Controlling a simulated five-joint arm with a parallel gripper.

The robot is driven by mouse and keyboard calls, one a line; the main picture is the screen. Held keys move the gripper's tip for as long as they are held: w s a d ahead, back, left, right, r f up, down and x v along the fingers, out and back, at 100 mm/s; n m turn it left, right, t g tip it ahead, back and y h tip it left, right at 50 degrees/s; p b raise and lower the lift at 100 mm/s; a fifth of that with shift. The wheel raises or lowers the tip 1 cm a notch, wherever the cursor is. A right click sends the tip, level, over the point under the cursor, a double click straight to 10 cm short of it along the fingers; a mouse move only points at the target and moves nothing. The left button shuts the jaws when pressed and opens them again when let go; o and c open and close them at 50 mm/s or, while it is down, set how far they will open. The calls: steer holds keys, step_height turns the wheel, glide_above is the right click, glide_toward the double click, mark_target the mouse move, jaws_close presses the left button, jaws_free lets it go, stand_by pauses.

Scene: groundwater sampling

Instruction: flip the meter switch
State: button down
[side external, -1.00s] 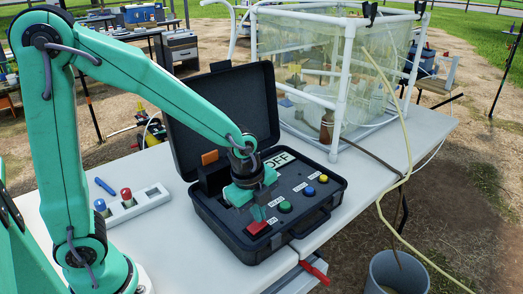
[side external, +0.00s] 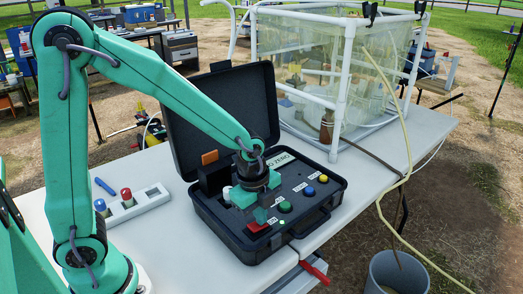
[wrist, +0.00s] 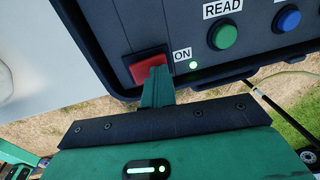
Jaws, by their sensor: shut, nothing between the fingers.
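The meter is an open black case (side external: 256,249) on the table. Its red switch (side external: 258,228) is at the near left corner of the panel. The switch also shows in the wrist view (wrist: 148,66), beside an "ON" label and a lit green light (wrist: 193,65). My gripper (side external: 261,217) is shut and empty, pointing down right at the switch. In the wrist view its fingertips (wrist: 158,74) overlap the switch's right edge; I cannot tell whether they touch. The display (side external: 278,159), partly hidden by my gripper, reads "ZERO" in its visible part.
Green (side external: 285,207), blue (side external: 309,191) and yellow (side external: 323,178) buttons sit along the panel's front. A white holder (side external: 138,205) with red and blue-topped items stands left of the case. A clear tented frame (side external: 340,100) stands behind right. The case lid (side external: 222,105) stands up behind.

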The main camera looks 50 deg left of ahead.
steer(key=shift+s+f, duration=0.15)
steer(key=shift+s, duration=0.85)
steer(key=shift+r, duration=0.2)
steer(key=shift+r, duration=0.35)
step_height(320, 180, up, 13)
steer(key=s, duration=0.2)
steer(key=shift+s, duration=0.3)
steer(key=shift+a, duration=0.1)
steer(key=s+a+r+n+t, duration=0.2)
steer(key=s+a+n, duration=0.4)
steer(key=n, duration=0.7)
steer(key=shift+s+n+t, duration=0.25)
steer(key=shift+n+t, duration=0.05)
steer(key=shift+t, duration=0.3)
steer(key=c, duration=2.1)
jaws_free()
steer(key=n, duration=0.1)
steer(key=s+a+n, duration=0.1)
steer(key=n, duration=0.1)
steer(key=s+n, duration=0.1)
steer(key=shift+a+t, duration=0.25)
steer(key=shift+t, duration=0.15)
